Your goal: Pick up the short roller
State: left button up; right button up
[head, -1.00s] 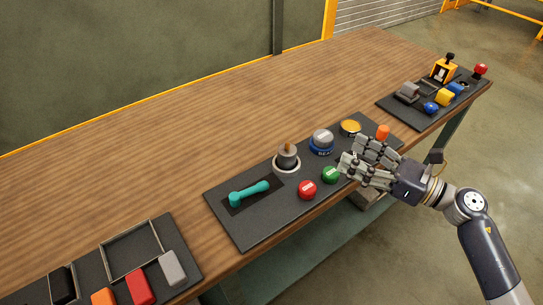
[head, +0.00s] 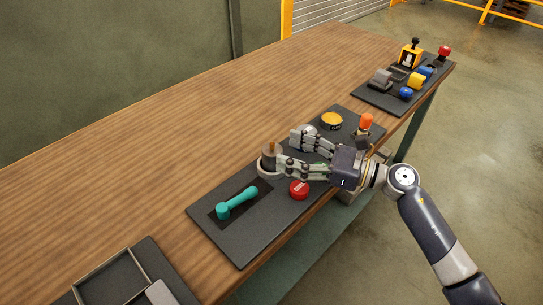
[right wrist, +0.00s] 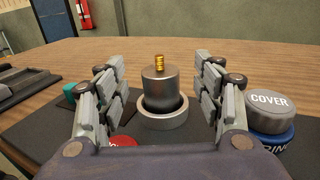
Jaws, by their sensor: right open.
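The short roller, a dark grey cylinder (right wrist: 160,92) with a brass stub on top, stands upright in a light grey ring (right wrist: 163,122) in the right wrist view. In the head view the roller (head: 268,157) stands on the middle black mat, partly hidden by my fingers. My right gripper (head: 290,152) is open, with its fingertips close by the roller. In the right wrist view its fingers stand left and right of the roller, with gaps on both sides. My left gripper is not in view.
A teal handle (head: 237,202) and a red button (head: 299,190) are on the mat (head: 235,243). The grey COVER disc (right wrist: 268,103) on a blue ring (right wrist: 272,135) stands close to the right finger. A yellow disc (head: 332,121) is farther back. The wooden table (head: 150,160) behind is clear.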

aim_at(272, 145)
jog(key=p+x, duration=0.1)
jog(key=x, duration=0.4)
jog(key=shift+w+a, duration=0.1)
jog(key=shift+a, duration=0.15)
jog(key=c, duration=1.3)
grip_shut()
jog(key=shift+r, duration=0.1)
